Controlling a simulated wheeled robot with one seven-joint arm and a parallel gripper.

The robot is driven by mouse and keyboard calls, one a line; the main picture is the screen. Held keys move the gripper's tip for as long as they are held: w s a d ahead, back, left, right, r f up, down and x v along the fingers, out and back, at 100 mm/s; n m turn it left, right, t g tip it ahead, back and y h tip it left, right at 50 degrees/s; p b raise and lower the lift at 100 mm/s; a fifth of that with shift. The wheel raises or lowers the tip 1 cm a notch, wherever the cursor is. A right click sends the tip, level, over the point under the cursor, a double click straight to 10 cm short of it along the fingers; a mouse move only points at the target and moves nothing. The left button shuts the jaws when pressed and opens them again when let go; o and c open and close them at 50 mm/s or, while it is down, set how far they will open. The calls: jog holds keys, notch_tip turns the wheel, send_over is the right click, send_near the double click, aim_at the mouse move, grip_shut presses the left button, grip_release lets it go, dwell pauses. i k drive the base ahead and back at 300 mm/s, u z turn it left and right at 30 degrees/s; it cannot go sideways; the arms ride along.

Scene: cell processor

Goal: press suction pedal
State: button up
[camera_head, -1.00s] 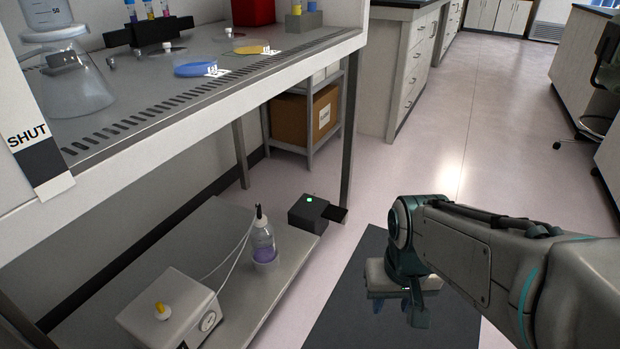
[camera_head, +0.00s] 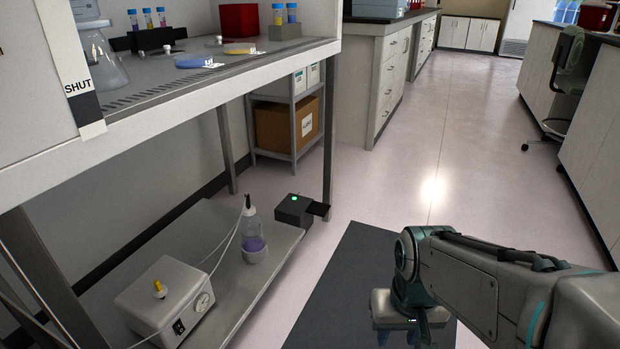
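The suction pedal appears to be the dark grey box (camera_head: 294,209) with a lit green light on top and a flat black plate (camera_head: 318,209) sticking out to its right. A white pump box (camera_head: 165,297) with a yellow knob and a dial stands on the shelf's near part. A bottle with purple liquid (camera_head: 254,243) stands between them, with tubing. My gripper (camera_head: 408,335) hangs over the dark mat, right of and nearer than the pedal. Its fingers are cut off by the lower edge.
The low shelf (camera_head: 215,235) runs under the cabinet's worktop (camera_head: 190,83), whose front leg (camera_head: 328,150) rises beside the pedal. A dark mat (camera_head: 335,290) lies on the floor. A cardboard box (camera_head: 287,125) sits on a rack behind. The floor aisle beyond is clear.

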aim_at(316, 208)
jog(key=z, duration=0.55)
jog(key=i, duration=2.25)
jog(key=u, duration=1.4)
jog(key=i, duration=0.35)
jog(key=u, duration=0.3)
